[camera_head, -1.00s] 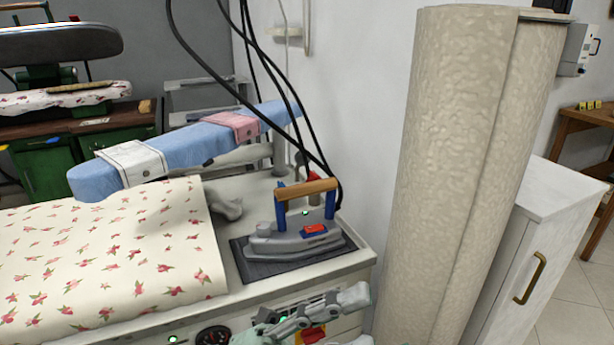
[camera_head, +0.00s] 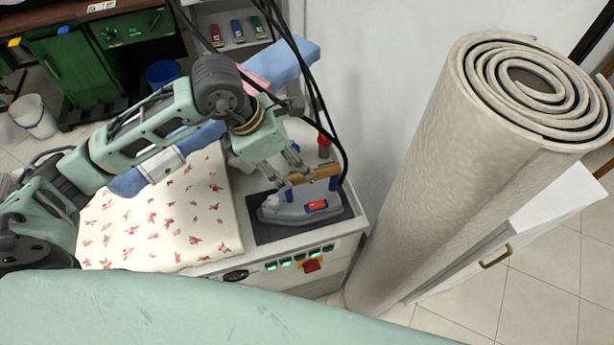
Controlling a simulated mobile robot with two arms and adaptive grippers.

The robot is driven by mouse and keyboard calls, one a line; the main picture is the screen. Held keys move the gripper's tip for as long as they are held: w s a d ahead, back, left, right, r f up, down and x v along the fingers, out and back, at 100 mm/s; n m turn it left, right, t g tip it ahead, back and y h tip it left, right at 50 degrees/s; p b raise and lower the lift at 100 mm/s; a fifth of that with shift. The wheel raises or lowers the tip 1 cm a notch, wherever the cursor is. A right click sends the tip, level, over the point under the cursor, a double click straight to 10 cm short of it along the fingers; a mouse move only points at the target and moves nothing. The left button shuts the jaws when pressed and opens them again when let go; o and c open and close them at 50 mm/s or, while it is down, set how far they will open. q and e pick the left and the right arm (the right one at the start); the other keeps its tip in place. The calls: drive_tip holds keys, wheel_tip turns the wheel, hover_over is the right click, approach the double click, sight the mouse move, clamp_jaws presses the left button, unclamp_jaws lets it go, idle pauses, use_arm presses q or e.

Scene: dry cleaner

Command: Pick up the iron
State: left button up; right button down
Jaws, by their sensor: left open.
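The iron (camera_head: 287,211) has a grey body, a wooden handle (camera_head: 322,172) on blue posts and a red part on its side. It sits on a dark pad (camera_head: 275,234) at the right end of the ironing station. My left gripper (camera_head: 299,177) is open, pointing down at the left part of the wooden handle. Its fingers overlap the handle in the picture; I cannot tell whether they touch it. The gripper hides part of the handle and the left post. My right gripper is not in view.
Floral cloth (camera_head: 165,220) covers the station's left part. A blue sleeve board (camera_head: 290,62) stands behind, and black cables hang close to the iron. A large beige carpet roll (camera_head: 440,170) stands to the right, beside a white cabinet (camera_head: 555,205).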

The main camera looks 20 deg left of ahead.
sight(300, 175)
use_arm(q)
drive_tip(key=shift+w+f, duration=0.15)
drive_tip(key=shift+f, duration=0.2)
drive_tip(key=p+x, duration=0.1)
drive_tip(key=x, duration=0.2)
drive_tip(key=p+x, duration=0.2)
drive_tip(key=x, duration=0.1)
drive_tip(key=shift+s+d+f, duration=0.15)
drive_tip(key=shift+s+d, duration=0.05)
drive_tip(key=shift+d, duration=0.05)
drive_tip(key=shift+w+f, duration=0.1)
drive_tip(key=shift+f, duration=0.2)
drive_tip(key=shift+c, duration=0.4)
clamp_jaws()
drive_tip(key=shift+w+d+r, duration=0.1)
drive_tip(key=shift+w+r, duration=0.2)
